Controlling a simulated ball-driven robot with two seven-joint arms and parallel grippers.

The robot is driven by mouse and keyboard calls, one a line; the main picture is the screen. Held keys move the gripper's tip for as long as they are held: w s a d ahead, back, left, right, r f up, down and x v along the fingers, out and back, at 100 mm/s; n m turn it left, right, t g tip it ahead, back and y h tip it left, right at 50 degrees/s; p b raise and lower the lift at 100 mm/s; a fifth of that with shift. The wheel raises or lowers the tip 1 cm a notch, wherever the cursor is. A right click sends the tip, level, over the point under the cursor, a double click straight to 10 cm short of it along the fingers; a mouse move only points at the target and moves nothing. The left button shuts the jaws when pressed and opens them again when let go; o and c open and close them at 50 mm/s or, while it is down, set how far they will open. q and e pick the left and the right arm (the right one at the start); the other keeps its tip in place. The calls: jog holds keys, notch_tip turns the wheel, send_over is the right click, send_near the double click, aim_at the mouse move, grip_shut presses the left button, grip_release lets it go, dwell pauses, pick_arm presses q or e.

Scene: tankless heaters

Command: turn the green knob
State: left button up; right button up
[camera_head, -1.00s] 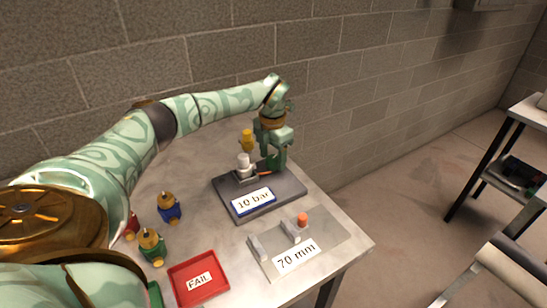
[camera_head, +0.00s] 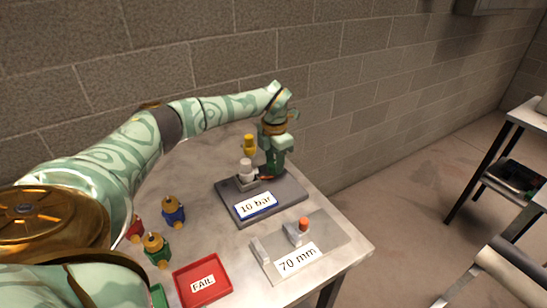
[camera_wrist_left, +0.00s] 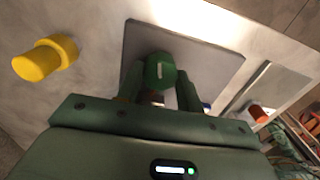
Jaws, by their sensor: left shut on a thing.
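The green knob (camera_wrist_left: 160,72) shows in the left wrist view as a round green cap with a pale mark, over the grey base plate. My left gripper (camera_wrist_left: 160,88) has a finger on each side of it and is shut on it. In the head view my left gripper (camera_head: 268,174) points down at the right rear of the dark plate (camera_head: 286,196) labelled "10 bar". My right gripper is not in view.
A white-capped fitting (camera_head: 246,169) and a yellow part (camera_head: 249,146) stand close left of the gripper. In front are the "70 mm" gauge plate (camera_head: 325,240) and a red FAIL tray (camera_head: 182,275). Blue (camera_head: 173,213), green (camera_head: 157,252) and red (camera_head: 134,230) parts stand at left. A block wall is behind.

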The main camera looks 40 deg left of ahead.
pick_arm(q)
jog(key=shift+r+m+p, duration=0.25)
jog(key=shift+m+p, duration=0.45)
jog(key=shift+m, duration=0.1)
jog(key=m+p, duration=0.1)
jog(key=m, duration=0.1)
jog(key=shift+m+p, duration=0.3)
jog(key=shift+m, duration=0.1)
jog(key=m+p, duration=0.1)
jog(key=m, duration=0.1)
jog(key=shift+f+m, duration=0.1)
jog(key=shift+m, duration=0.2)
jog(key=shift+m+p, duration=0.35)
jog(key=shift+m, duration=1.25)
jog(key=shift+f, duration=0.1)
jog(key=o, duration=1)
